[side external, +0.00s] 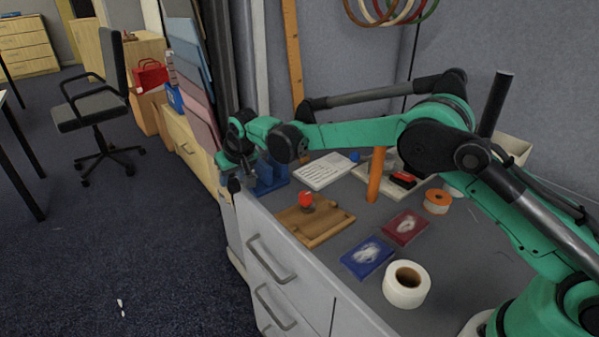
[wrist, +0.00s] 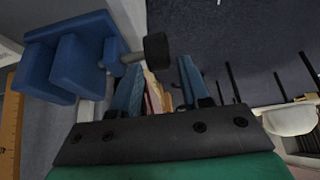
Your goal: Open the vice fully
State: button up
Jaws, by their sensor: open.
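The blue vice (side external: 268,178) stands at the far left corner of the worktop in the side view. In the wrist view its blue blocks (wrist: 70,62) fill the upper left, and a grey shaft runs right to a black handle end (wrist: 157,47). My gripper (side external: 238,172) is at the handle side of the vice, at the worktop's edge. In the wrist view my gripper (wrist: 162,78) is open, with its two fingers apart. The handle end appears between the fingertips, closer to the left one; I cannot tell whether they touch. The jaw gap is not clear.
A wooden board with a red-topped item (side external: 306,200), an orange cylinder (side external: 376,175), blue and red boxes and tape rolls (side external: 407,285) stand nearer. Leaning panels (side external: 195,100) are behind my gripper.

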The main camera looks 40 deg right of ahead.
jog(key=shift+v, duration=1.2)
